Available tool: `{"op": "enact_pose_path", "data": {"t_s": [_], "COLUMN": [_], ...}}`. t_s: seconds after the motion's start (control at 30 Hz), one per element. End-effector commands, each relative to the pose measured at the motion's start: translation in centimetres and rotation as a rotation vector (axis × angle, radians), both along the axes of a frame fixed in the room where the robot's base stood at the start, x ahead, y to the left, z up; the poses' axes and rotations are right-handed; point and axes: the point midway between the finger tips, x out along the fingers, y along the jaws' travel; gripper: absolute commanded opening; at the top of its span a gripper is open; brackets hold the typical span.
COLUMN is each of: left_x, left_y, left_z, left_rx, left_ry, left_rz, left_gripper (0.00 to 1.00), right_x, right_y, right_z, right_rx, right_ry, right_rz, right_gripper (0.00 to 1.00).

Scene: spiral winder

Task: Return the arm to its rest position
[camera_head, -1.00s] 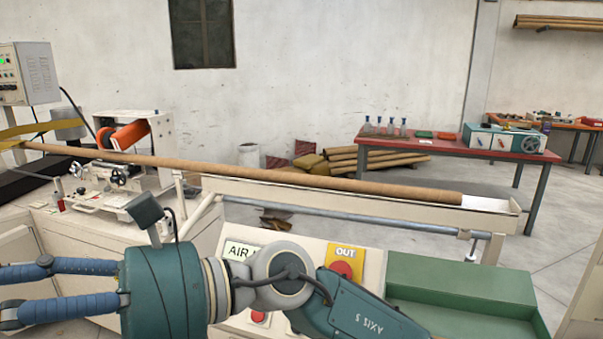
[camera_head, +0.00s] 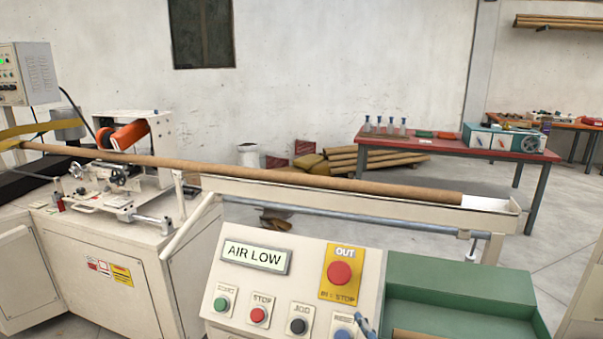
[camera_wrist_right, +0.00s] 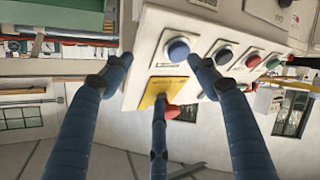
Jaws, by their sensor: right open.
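My right gripper (camera_wrist_right: 157,78) shows in the right wrist view with its blue fingers spread apart and nothing between them. It is in front of the control panel, whose yellow plate (camera_wrist_right: 160,90), red stop button (camera_wrist_right: 173,112) and blue button (camera_wrist_right: 178,50) appear behind the fingers. I cannot tell whether any finger touches the panel. In the head view only a small blue piece of it (camera_head: 364,325) shows at the bottom, by the panel's right edge. The control panel (camera_head: 292,278) carries a display reading "AIR LOW" (camera_head: 255,256). My left gripper is not in view.
A long brown tube (camera_head: 300,178) runs from the winder (camera_head: 110,180) along a cream trough (camera_head: 500,214). A green tray (camera_head: 455,275) stands right of the panel, with a brown piece at its front. A red-topped table (camera_head: 450,146) stands behind. Open floor lies at right.

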Motion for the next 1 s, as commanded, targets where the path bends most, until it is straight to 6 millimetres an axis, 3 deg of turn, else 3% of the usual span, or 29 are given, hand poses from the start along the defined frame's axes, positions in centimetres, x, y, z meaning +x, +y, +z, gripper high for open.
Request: {"op": "enact_pose_path", "data": {"t_s": [0.03, 0.1, 0.23, 0.4, 0.7, 0.73, 1.0], "left_x": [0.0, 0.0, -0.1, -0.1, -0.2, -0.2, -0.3], "left_y": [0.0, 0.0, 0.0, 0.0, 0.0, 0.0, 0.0], "left_z": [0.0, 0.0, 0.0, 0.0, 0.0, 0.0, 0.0], "left_rx": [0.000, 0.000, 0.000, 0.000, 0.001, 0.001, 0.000], "left_ry": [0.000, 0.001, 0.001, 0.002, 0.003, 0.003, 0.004], "left_rz": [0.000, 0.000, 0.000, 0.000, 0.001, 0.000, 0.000], "left_gripper": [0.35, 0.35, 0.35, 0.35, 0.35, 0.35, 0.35], "right_x": [-2.1, -5.1, -11.0, -17.1, -26.3, -27.1, -25.2], "right_y": [-1.3, -2.9, -5.1, -6.8, -8.6, -8.7, -8.3], "right_z": [-3.2, -7.2, -12.6, -16.6, -20.0, -20.3, -28.5], "right_rx": [0.036, 0.086, 0.156, 0.207, 0.256, 0.259, 0.247], "right_ry": [0.107, 0.253, 0.477, 0.679, 0.939, 0.962, 0.985], "right_rz": [-0.036, -0.089, -0.179, -0.266, -0.388, -0.399, -0.395], "right_gripper": [0.60, 0.60, 0.60, 0.60, 0.60, 0.60, 0.60]}}
